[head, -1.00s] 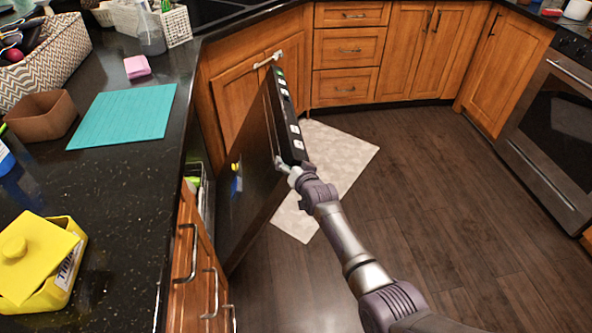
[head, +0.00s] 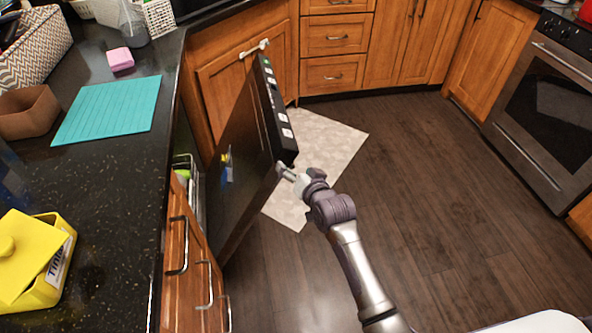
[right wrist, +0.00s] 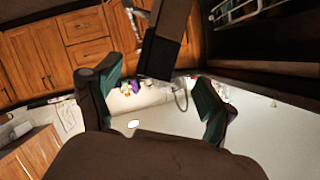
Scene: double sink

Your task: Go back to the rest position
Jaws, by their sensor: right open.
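My right gripper (head: 284,172) is at the lower corner of the dark dishwasher door (head: 238,170), by its black control panel (head: 274,115). The door stands partly open. In the right wrist view, the two fingers of this gripper (right wrist: 160,90) are spread wide. A dark block-like end, likely part of the door, shows beyond and between them in that picture. I cannot tell whether a finger touches the door. My left gripper is in neither view.
The counter on the left holds a teal mat (head: 108,110), a yellow box (head: 45,262), a brown bowl (head: 28,112) and a pink sponge (head: 120,59). A pale rug (head: 325,145) lies behind the door. The wooden floor (head: 430,190) to the right is clear up to the oven (head: 545,110).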

